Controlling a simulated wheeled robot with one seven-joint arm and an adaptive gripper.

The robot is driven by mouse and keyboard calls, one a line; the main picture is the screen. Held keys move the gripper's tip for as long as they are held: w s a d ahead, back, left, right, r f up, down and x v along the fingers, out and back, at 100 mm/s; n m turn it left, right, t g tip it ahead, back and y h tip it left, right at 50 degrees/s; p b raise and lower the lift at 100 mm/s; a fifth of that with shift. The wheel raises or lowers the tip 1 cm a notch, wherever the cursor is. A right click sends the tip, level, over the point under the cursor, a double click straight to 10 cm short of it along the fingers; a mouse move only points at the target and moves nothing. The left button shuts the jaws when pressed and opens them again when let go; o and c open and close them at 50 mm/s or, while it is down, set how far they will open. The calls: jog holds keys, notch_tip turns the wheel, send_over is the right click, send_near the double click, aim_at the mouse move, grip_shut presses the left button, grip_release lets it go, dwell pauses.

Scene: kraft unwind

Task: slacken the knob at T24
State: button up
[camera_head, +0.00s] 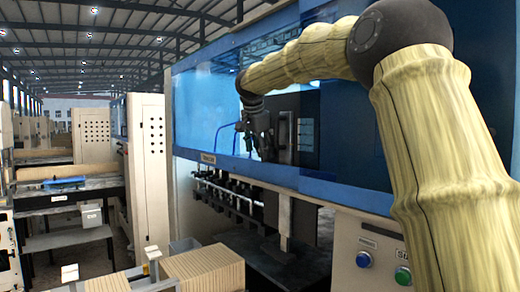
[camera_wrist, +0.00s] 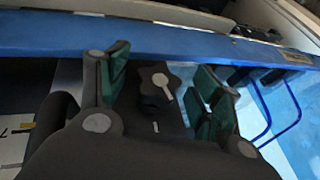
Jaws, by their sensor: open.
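In the wrist view a dark lobed knob (camera_wrist: 158,82) with a pale pointer mark sits on a dark plate, below the blue rail. No T24 label is readable. My gripper (camera_wrist: 165,88) is open, its green-padded fingers on either side of the knob, with a visible gap to each side. Whether the fingertips reach the knob's depth I cannot tell. In the head view my gripper (camera_head: 246,128) is small, at the end of my arm in front of the blue machine's window; the knob cannot be made out there.
The blue machine (camera_head: 345,190) spans the middle and right, with a dark panel (camera_head: 297,130) beside my gripper. Blue and green buttons (camera_head: 383,268) sit at lower right. Stacked brown sheets (camera_head: 203,270) and a white cabinet (camera_head: 146,165) stand left.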

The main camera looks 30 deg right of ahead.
jog(key=c, duration=1)
jog(key=shift+w+g, duration=0.2)
jog(key=shift+g, duration=1)
jog(key=shift+n+g, duration=0.5)
jog(key=shift+g, duration=0.8)
jog(key=shift+r+g, duration=0.1)
jog(key=shift+g, duration=0.2)
jog(key=o, duration=1)
